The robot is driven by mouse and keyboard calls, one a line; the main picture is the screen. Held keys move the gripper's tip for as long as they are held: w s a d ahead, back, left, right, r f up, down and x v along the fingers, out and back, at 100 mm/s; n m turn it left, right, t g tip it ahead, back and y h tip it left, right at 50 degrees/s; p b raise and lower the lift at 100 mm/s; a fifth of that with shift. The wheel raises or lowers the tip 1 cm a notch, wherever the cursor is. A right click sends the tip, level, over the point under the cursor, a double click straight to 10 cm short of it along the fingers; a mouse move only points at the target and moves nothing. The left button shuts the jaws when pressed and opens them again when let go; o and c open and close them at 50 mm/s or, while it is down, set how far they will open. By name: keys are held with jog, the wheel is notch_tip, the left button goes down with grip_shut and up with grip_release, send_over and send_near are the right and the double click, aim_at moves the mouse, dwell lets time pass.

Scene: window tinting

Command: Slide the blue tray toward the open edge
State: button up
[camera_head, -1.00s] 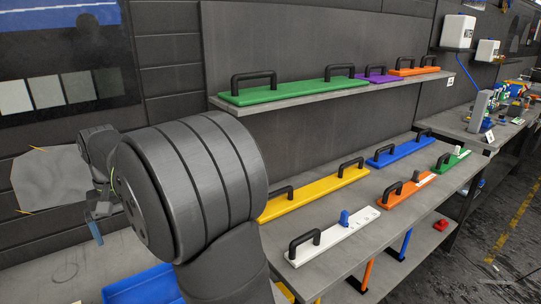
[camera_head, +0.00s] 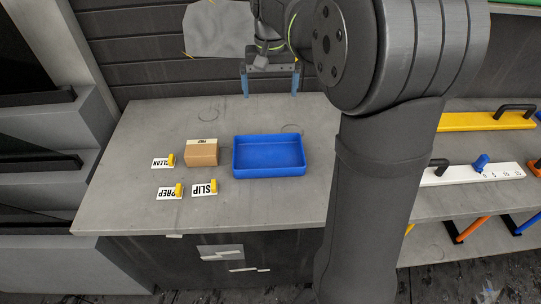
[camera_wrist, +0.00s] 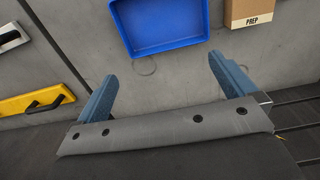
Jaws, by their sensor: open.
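The blue tray (camera_head: 269,172) lies flat on the grey table (camera_head: 130,210), right of the middle of its top, and looks empty. In the wrist view the tray (camera_wrist: 160,22) shows at the top, cut by the picture edge. My gripper (camera_head: 270,94) is open and empty, with its blue fingers spread, above the back of the table behind the tray. In the wrist view my gripper (camera_wrist: 165,67) has its fingers apart below the tray's near rim, not touching it. My arm hides the right end of the table.
A cardboard box (camera_head: 201,154) labelled PREP stands left of the tray. The table front before the tray is clear. A yellow handled bar (camera_head: 485,121) is at right.

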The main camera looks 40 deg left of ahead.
jog(key=shift+c, duration=0.2)
jog(key=f, duration=0.4)
jog(key=s+d+f, duration=0.1)
jog(key=f, duration=0.8)
jog(key=shift+s+d, duration=0.15)
jog(key=shift+s, duration=0.1)
grip_shut()
send_near(270, 163)
notch_tip(270, 163, down, 6)
jog(key=shift+r, duration=0.25)
jog(key=shift+s+d, duration=0.75)
jog(key=shift+s, duration=0.05)
jog(key=shift+s+d+f, duration=0.1)
jog(key=shift+s+d, duration=0.45)
jog(key=s+d, duration=0.7)
jog(key=shift+s+d, duration=0.2)
